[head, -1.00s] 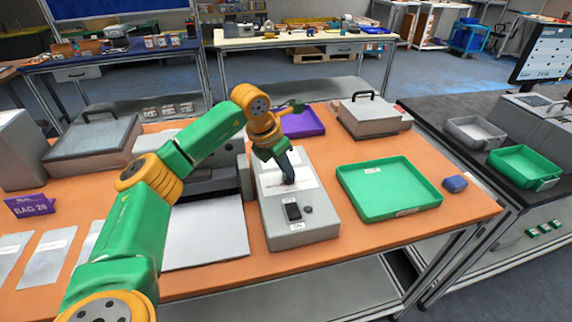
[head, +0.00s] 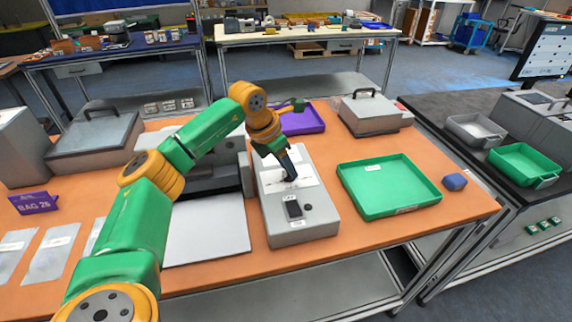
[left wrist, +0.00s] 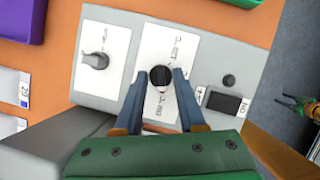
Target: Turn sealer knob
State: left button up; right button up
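The sealer (head: 282,228) is a grey box with white panels on the orange table, in the middle of the head view. In the left wrist view its top carries a round black knob (left wrist: 160,77) and a grey pointer knob (left wrist: 95,60). My left gripper (head: 290,177) is over the sealer top, pointing down. In the left wrist view the left gripper (left wrist: 160,82) is open, one finger on each side of the black knob, with gaps showing. Contact cannot be told. What seems to be my right gripper (left wrist: 300,105) shows small at the right edge.
A black switch (left wrist: 228,103) and a small round button (left wrist: 228,80) sit beside the fingers on the sealer. A green tray (head: 385,187) is right of the sealer, with a blue item (head: 454,182) beyond it. A purple tray (head: 305,122) is behind.

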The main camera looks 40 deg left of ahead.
pick_arm(q)
jog(key=b+v, duration=0.1)
jog(key=v, duration=0.6)
dwell(0.5)
